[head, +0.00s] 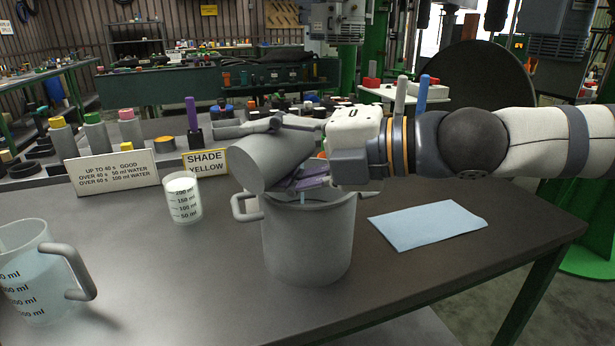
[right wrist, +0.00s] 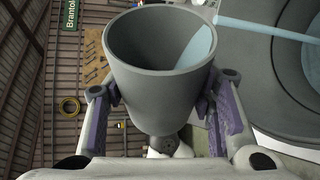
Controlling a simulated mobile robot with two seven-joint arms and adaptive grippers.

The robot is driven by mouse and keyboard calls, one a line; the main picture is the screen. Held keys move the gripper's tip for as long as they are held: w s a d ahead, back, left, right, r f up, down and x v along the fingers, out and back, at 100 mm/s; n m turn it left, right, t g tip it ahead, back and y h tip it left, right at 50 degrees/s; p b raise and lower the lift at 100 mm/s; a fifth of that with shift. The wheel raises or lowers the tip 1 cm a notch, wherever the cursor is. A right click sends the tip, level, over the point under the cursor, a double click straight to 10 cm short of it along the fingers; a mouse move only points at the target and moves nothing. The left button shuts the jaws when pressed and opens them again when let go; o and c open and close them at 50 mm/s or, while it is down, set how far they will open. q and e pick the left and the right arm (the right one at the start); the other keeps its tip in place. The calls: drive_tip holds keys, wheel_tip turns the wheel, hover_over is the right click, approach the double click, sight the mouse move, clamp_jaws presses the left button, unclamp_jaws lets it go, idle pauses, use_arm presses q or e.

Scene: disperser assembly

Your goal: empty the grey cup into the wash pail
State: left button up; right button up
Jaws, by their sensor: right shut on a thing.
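My right gripper (head: 285,152) is shut around the cup's sides. In the right wrist view the grey cup (right wrist: 150,95) sits between the purple-padded fingers, with a pale blue patch inside its mouth at the right. The wash pail (right wrist: 262,85) shows at the right, with pale blue inside. A pale blue strip (right wrist: 265,28) crosses above it; I cannot tell whether it is liquid. My left gripper is out of view.
A measuring jug (head: 38,275) stands at the left and a beaker of white liquid (head: 183,198) behind the pail's left. A blue cloth (head: 428,225) lies to the right. Signs (head: 112,172) and colored bottles (head: 95,132) stand behind.

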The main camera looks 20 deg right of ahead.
drive_tip(key=shift+w+d, duration=0.1)
drive_tip(key=shift+d, duration=0.05)
drive_tip(key=shift+w+d+r+m+y, duration=0.15)
drive_tip(key=shift+r+m+y, duration=0.25)
drive_tip(key=shift+m, duration=0.4)
idle(0.6)
drive_tip(key=shift+d+f+m, duration=0.15)
drive_tip(key=shift+f+m, duration=0.1)
drive_tip(key=shift+m, duration=0.15)
idle(0.3)
